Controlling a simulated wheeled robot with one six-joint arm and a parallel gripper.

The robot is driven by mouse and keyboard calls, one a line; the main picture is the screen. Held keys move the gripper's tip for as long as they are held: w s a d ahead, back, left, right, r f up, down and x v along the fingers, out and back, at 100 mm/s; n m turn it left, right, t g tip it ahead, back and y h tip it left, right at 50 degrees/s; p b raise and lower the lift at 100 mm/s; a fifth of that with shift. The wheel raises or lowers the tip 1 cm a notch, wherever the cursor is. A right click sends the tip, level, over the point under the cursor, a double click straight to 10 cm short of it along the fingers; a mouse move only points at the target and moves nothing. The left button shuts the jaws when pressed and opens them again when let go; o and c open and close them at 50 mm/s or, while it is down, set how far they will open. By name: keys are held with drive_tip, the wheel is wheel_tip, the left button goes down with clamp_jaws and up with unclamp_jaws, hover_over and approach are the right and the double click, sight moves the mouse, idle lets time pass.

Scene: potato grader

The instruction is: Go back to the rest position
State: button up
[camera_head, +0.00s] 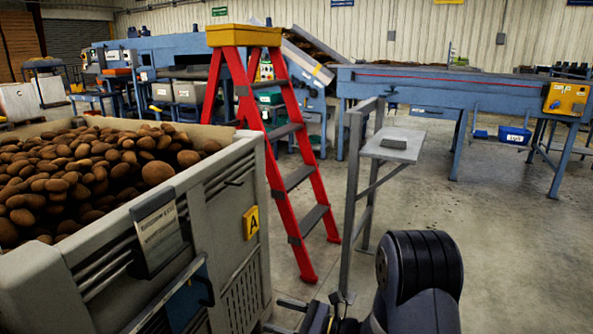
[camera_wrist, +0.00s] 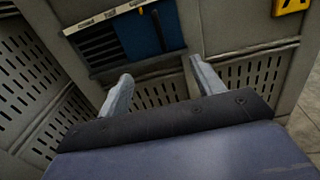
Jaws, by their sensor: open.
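My gripper (camera_wrist: 160,88) shows in the wrist view with its two fingers spread apart and nothing between them. It faces the slatted side of a large grey potato bin (camera_wrist: 225,50). A blue panel (camera_wrist: 148,32) with a dark handle is on the bin side, beyond the fingers. In the head view my arm is low at the bottom, to the right of the bin (camera_head: 225,220).
Potatoes (camera_head: 90,170) fill the bin. A red stepladder (camera_head: 300,180) and a grey stand (camera_head: 395,147) with a small dark block (camera_head: 394,143) are beyond my arm. A blue conveyor (camera_head: 440,95) stands behind. Concrete floor (camera_head: 500,240) is open at right.

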drive_tip(key=v, duration=0.3)
approach(211, 301)
drive_tip(key=x, duration=0.3)
drive_tip(key=r+x, duration=0.1)
drive_tip(key=x, duration=0.6)
drive_tip(key=shift+w+a+r, duration=0.1)
drive_tip(key=shift+w+r, duration=0.25)
drive_tip(key=shift+r, duration=0.05)
drive_tip(key=shift+s+a+p, duration=0.2)
drive_tip(key=shift+s+p, duration=0.1)
drive_tip(key=shift+s, duration=0.35)
drive_tip(key=shift+s+a, duration=0.15)
drive_tip(key=shift+s, duration=0.55)
drive_tip(key=shift+s, duration=0.15)
